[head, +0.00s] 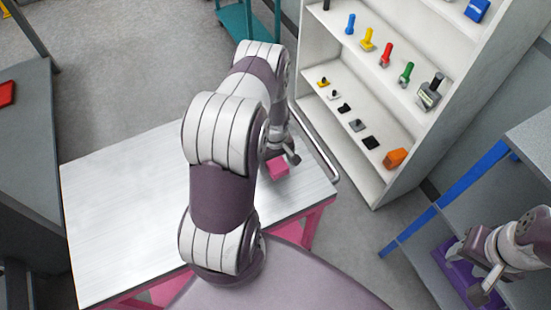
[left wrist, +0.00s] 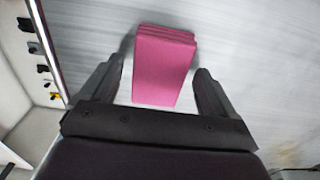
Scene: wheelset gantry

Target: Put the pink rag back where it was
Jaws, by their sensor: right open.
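The pink rag (head: 277,168) is a folded block lying on the light metal top of a pink-framed table (head: 120,200), near its right edge. In the left wrist view the rag (left wrist: 163,65) shows between the two fingers of my left gripper (left wrist: 160,80). There is a visible gap on each side of it. My left gripper (head: 287,158) is open; in the head view my arm partly hides it and the rag. My right gripper (head: 482,286) is open, at the lower right, far from the rag.
A white shelf (head: 350,100) with coloured tools stands right of the table. A blue-legged table (head: 440,205) is at the right, with a purple item (head: 455,272) below my right arm. A dark grey bench (head: 30,150) is at the left. The table's left half is clear.

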